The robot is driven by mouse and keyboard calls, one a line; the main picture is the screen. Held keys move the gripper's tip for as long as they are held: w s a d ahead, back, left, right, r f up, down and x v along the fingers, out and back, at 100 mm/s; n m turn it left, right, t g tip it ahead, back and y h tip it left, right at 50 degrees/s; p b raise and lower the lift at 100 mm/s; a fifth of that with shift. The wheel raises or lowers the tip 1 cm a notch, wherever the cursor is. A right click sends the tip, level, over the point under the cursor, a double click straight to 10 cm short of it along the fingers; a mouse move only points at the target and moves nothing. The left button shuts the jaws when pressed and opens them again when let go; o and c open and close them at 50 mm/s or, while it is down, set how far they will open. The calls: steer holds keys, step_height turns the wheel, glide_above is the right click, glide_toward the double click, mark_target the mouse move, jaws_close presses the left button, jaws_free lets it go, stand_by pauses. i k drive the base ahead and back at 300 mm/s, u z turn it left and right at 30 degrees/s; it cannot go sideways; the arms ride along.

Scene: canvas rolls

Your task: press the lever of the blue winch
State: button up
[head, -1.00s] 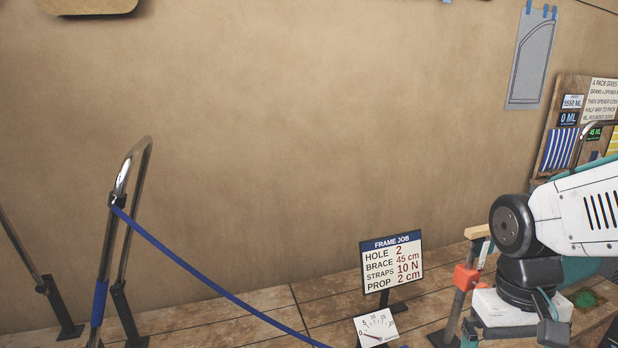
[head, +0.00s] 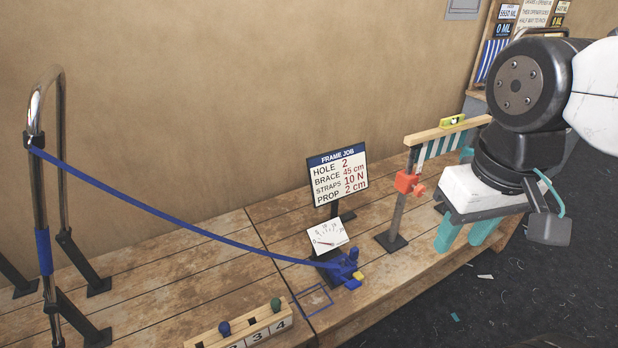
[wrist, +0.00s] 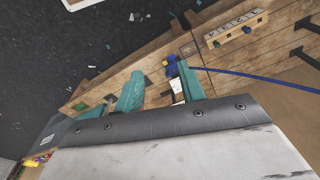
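The blue winch (head: 345,268) sits on the wooden deck, at the end of a slack-looking blue strap (head: 170,211). A small yellow piece shows on its front right; I cannot tell if this is the lever's tip. A white dial gauge (head: 328,236) stands just behind the winch. My gripper (head: 466,243) is open and empty, with teal fingers, well to the right of the winch. In the wrist view the winch (wrist: 171,66) shows beyond the fingertips of my gripper (wrist: 158,80), nearer the right finger.
A post with an orange clamp (head: 409,184) and a wooden bar (head: 447,130) stands between winch and arm. The frame job sign (head: 338,176) is behind. A numbered block with pegs (head: 240,332) lies in front left. Dark floor (head: 480,305) is open at right.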

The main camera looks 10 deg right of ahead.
mark_target(351, 285)
steer(key=u, duration=2.25)
steer(key=k, duration=1.15)
steer(key=z, duration=1.2)
steer(key=i, duration=0.55)
steer(key=z, duration=0.1)
